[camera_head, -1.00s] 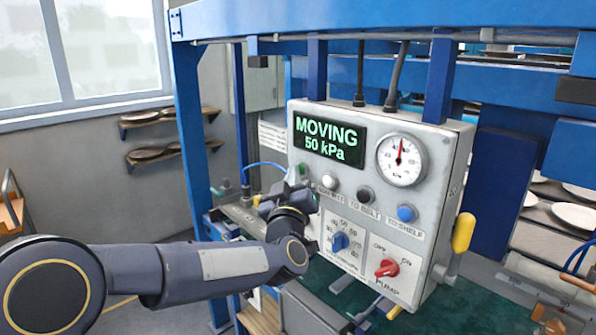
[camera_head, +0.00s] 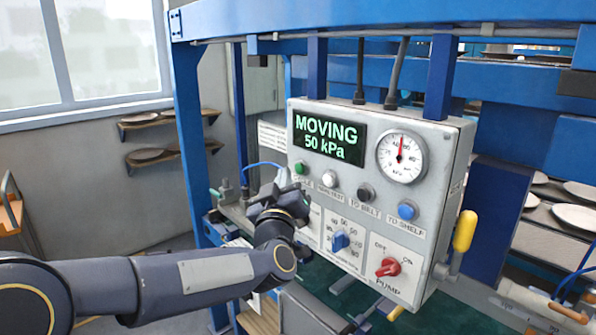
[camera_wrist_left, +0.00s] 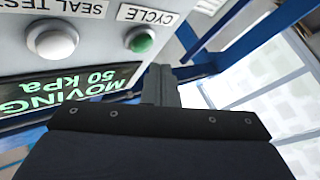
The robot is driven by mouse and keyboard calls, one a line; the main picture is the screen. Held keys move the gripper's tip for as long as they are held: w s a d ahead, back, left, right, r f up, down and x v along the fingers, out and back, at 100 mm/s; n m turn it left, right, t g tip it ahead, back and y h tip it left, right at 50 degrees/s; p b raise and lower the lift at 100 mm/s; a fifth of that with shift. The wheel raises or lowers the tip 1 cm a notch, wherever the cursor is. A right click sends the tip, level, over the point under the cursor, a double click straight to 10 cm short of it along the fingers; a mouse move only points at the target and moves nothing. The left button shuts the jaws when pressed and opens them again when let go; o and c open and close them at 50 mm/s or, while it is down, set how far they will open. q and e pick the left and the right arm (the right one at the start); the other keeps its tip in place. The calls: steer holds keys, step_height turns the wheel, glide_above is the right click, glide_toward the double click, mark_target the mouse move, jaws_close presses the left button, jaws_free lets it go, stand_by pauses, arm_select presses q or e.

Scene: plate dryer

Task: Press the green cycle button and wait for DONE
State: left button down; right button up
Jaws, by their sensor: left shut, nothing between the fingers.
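The grey control box (camera_head: 455,150) fills the centre of the head view. Its display (camera_head: 330,139) reads MOVING 50 kPa in green. The green cycle button (camera_head: 300,168) is at the box's left side; in the wrist view it sits under the CYCLE label (camera_wrist_left: 140,40). My left gripper (camera_head: 281,179) is beside the box's left edge, just below and left of the green button in the head view. Its fingers are shut and empty, and in the wrist view (camera_wrist_left: 161,82) they appear apart from the button. My right gripper is not in view.
White (camera_head: 329,179), black (camera_head: 365,193) and blue (camera_head: 407,210) buttons line the row. A blue dial (camera_head: 341,241), red pump switch (camera_head: 388,268) and gauge (camera_head: 402,158) share the panel. A blue post (camera_head: 190,130) stands left of the box. A yellow handle (camera_head: 464,231) juts out right.

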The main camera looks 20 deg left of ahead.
arm_select(q)
steer(key=s, duration=0.1)
steer(key=s+a+b, duration=0.1)
steer(key=s, duration=0.2)
steer(key=shift+a, duration=0.3)
stand_by(0.3)
